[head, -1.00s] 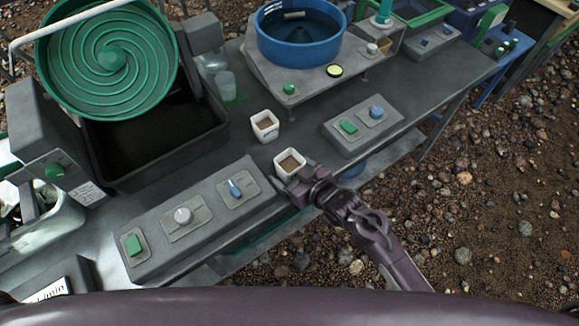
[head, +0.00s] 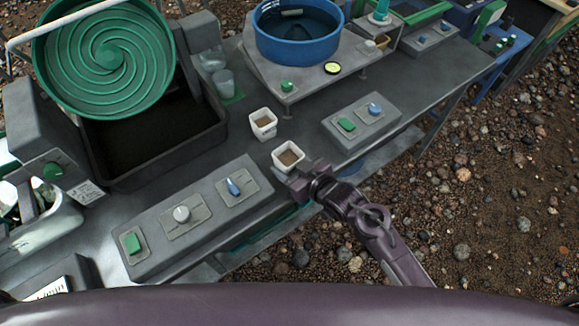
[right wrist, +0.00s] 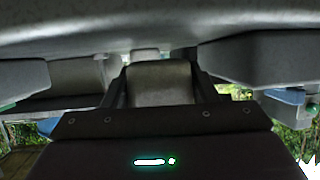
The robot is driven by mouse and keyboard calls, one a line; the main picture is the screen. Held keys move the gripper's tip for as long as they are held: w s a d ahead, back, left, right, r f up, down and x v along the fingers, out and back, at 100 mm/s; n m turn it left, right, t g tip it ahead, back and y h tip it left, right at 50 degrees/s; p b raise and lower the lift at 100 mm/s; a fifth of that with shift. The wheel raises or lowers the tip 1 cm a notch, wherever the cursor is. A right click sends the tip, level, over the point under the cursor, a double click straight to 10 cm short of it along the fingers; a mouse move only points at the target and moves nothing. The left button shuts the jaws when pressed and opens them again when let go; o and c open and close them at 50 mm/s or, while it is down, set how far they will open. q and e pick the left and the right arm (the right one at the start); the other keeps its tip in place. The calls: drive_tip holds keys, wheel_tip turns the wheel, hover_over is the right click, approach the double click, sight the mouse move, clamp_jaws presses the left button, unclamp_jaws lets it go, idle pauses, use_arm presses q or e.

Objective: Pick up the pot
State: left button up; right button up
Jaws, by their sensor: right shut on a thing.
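Two small white square pots with brown contents show in the head view. The nearer pot (head: 288,157) is at the table's front edge, between the two control boxes, and appears slightly above the tabletop. My right gripper (head: 298,179) is shut on its near side. In the right wrist view, the pot (right wrist: 160,84) shows as a pale block between the dark fingers. The other pot (head: 263,124) stands on the table just behind it, apart from the gripper. My left gripper is not in view.
A long control box (head: 190,217) lies left of the held pot, and a smaller one (head: 362,122) lies right. A black tub (head: 155,150) under a green spiral wheel (head: 108,55) and a blue basin (head: 298,35) stand farther back. Pebbly ground lies beyond the table's edge.

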wheel_tip(320, 180, up, 18)
drive_tip(key=shift+r+p, duration=0.2)
drive_tip(key=shift+p, duration=0.25)
